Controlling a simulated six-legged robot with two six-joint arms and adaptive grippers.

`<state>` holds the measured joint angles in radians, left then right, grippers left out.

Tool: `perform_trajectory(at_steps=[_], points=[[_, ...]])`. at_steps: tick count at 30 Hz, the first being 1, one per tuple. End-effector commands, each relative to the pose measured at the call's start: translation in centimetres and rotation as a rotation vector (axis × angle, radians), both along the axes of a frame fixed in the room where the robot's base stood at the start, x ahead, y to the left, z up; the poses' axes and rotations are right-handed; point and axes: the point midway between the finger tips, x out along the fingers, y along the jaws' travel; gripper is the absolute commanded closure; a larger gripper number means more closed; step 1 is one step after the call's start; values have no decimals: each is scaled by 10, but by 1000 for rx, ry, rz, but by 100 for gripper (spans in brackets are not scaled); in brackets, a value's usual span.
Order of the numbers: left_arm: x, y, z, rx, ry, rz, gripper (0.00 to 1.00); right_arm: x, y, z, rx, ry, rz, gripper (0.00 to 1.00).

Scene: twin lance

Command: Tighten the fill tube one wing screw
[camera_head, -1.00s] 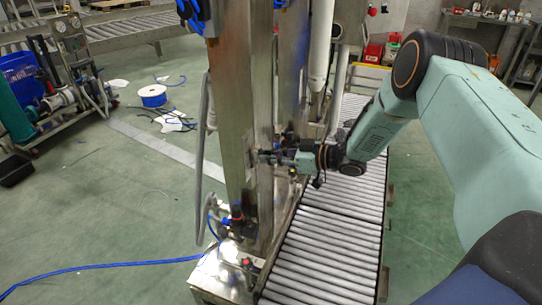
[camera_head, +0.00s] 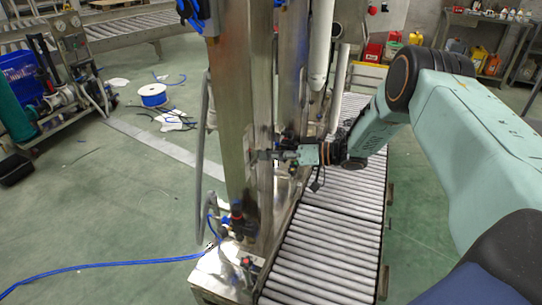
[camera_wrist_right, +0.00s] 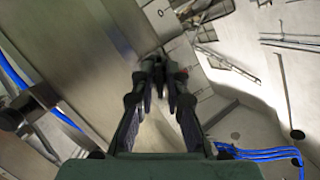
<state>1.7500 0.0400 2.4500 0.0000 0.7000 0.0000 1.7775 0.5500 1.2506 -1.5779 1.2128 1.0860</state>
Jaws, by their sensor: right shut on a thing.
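My right gripper (camera_head: 268,154) reaches in from the right and meets the side of the tall steel column (camera_head: 238,110) of the filling machine. In the right wrist view, its two dark fingers (camera_wrist_right: 160,72) come together at the tips beside a broad steel face (camera_wrist_right: 85,50). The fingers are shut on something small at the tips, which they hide. I take it to be the wing screw, but its shape cannot be made out. A white vertical tube (camera_head: 321,45) hangs behind the column. My left gripper is not in view.
A roller conveyor (camera_head: 330,235) runs below my right arm. Blue hose (camera_head: 110,265) lies on the floor at the left, and a blue spool (camera_head: 153,95) stands farther back. A blue-and-red fitting (camera_head: 238,218) sits at the column's foot. Blue lines (camera_wrist_right: 262,153) show in the right wrist view.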

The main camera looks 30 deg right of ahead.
Motion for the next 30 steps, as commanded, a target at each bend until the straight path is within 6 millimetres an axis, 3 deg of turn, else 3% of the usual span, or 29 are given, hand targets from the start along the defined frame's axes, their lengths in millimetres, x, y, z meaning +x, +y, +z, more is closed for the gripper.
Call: perform_trajectory(at_steps=[6,17,30], points=[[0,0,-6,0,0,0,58,2,2,2,124,103,3,100],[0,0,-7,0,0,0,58,2,2,2,150,128,4,100],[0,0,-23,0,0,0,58,2,2,1,418,369,5,100]])
